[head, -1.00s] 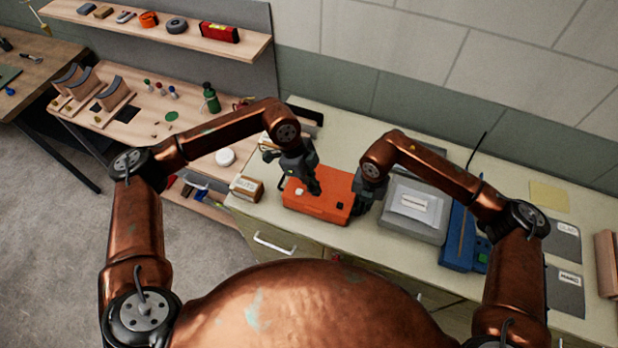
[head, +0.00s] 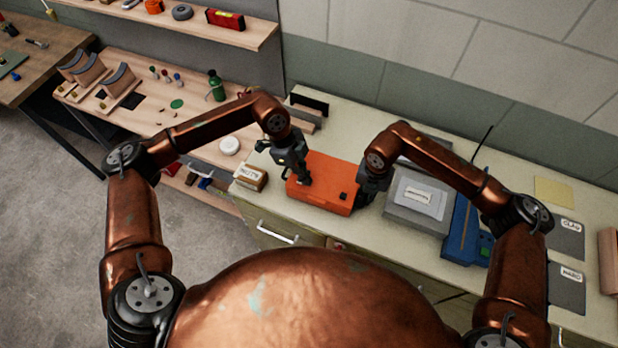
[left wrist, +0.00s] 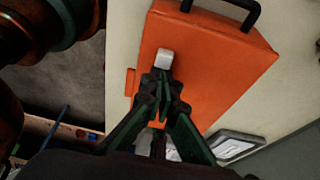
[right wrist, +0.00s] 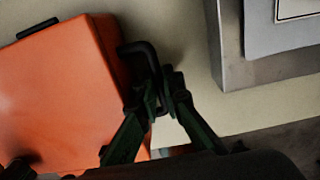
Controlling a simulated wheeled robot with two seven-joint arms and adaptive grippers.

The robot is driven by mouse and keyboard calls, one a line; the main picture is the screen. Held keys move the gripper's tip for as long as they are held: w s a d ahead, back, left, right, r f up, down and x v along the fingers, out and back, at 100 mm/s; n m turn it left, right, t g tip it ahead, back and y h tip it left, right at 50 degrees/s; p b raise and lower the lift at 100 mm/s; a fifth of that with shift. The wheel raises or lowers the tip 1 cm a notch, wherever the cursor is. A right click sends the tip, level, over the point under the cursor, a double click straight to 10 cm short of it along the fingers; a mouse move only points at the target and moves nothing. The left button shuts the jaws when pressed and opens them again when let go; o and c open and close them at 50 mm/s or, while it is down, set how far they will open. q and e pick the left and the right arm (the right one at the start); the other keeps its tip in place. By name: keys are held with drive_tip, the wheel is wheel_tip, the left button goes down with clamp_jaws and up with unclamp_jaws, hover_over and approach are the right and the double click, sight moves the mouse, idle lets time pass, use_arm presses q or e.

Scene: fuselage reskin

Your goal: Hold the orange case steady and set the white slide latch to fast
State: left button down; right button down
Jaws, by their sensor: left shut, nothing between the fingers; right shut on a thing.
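The orange case (head: 325,200) lies on the pale counter. The white slide latch (left wrist: 165,58) stands on its top face in the left wrist view; in the head view it is hidden behind my left gripper. My left gripper (head: 303,182) is shut and empty, over the case's left part. Its fingertips (left wrist: 160,82) are right beside the latch; I cannot tell whether they touch it. My right gripper (right wrist: 160,90) is shut on the case's black handle (right wrist: 143,50), at the case's right end in the head view. Any fast marking is not readable.
A small labelled box (head: 250,177) stands left of the case. A grey labelled box (head: 417,200) and a blue device (head: 463,232) stand to the right. A black bracket (head: 308,104) is behind. The counter front has a white drawer handle (head: 277,233).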

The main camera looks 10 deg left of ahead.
use_arm(q)
drive_tip(key=shift+w+a, duration=0.15)
drive_tip(key=shift+a, duration=0.5)
use_arm(e)
drive_tip(key=shift+d, duration=0.15)
use_arm(q)
drive_tip(key=shift+d, duration=0.35)
drive_tip(key=d, duration=0.2)
drive_tip(key=d+r, duration=0.1)
drive_tip(key=shift+s+d, duration=0.1)
drive_tip(key=shift+s, duration=0.2)
drive_tip(key=v, duration=0.9)
drive_tip(key=shift+s, duration=0.1)
use_arm(e)
drive_tip(key=c, duration=2)
unclamp_jaws()
